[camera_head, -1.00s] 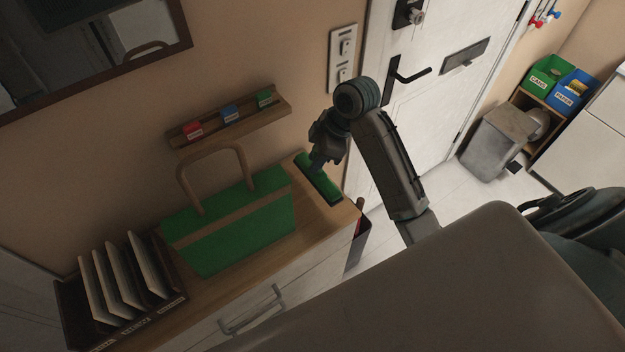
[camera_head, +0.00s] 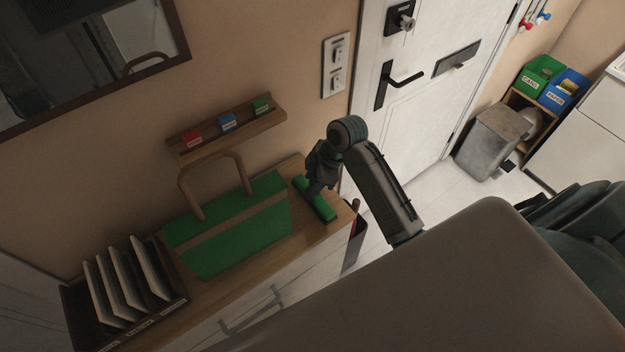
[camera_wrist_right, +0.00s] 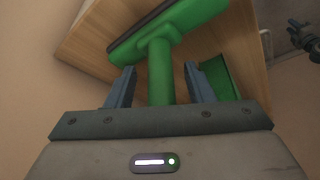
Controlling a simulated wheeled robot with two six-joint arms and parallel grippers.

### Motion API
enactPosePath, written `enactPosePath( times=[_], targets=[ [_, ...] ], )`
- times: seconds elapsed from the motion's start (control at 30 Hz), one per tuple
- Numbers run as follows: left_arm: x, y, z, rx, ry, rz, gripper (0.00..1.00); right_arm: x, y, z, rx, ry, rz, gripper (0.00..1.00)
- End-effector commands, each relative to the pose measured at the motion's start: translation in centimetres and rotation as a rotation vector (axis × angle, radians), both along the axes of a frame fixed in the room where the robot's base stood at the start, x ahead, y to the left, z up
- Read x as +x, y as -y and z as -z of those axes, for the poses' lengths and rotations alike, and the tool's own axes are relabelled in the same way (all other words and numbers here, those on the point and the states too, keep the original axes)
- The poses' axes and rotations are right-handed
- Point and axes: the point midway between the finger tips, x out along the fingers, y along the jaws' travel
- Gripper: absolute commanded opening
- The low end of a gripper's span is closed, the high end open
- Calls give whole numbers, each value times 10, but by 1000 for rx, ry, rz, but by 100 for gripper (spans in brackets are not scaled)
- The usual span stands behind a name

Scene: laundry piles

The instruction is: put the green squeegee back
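The green squeegee (camera_head: 325,207) is at the right end of the wooden cabinet top, right of the green bag. My right gripper (camera_head: 314,186) is just above it, fingers pointing down. In the right wrist view, the squeegee's wide head (camera_wrist_right: 180,28) is beyond the fingertips, and its handle (camera_wrist_right: 160,75) stands between the two fingers. A gap shows on each side of the handle, so my right gripper (camera_wrist_right: 160,85) is open around it. A dark jointed part at that view's right edge may be my left gripper (camera_wrist_right: 303,36); its fingers are unclear.
A green bag (camera_head: 230,232) with a brown handle stands close left of the squeegee. A file rack (camera_head: 165,308) is farther left. Above is a wall ledge (camera_head: 232,133) with red, blue and green blocks. The door (camera_head: 420,110), a grey bin (camera_head: 490,143) and labelled boxes are right.

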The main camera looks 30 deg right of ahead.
Motion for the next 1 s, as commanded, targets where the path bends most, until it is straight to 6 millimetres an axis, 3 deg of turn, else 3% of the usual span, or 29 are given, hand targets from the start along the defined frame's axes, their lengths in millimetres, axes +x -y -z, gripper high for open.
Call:
enactPosePath(
  times=[0.33,0.7,1.0],
  targets=[
    [4,0,8,0,4,0,36,-1,6,-12,-3,4,0,48],
    [10,0,35,0,13,0,36,-14,33,-81,-5,6,-1,48],
    [8,0,41,0,10,0,36,-20,42,-110,-1,0,0,48]
  ],
)
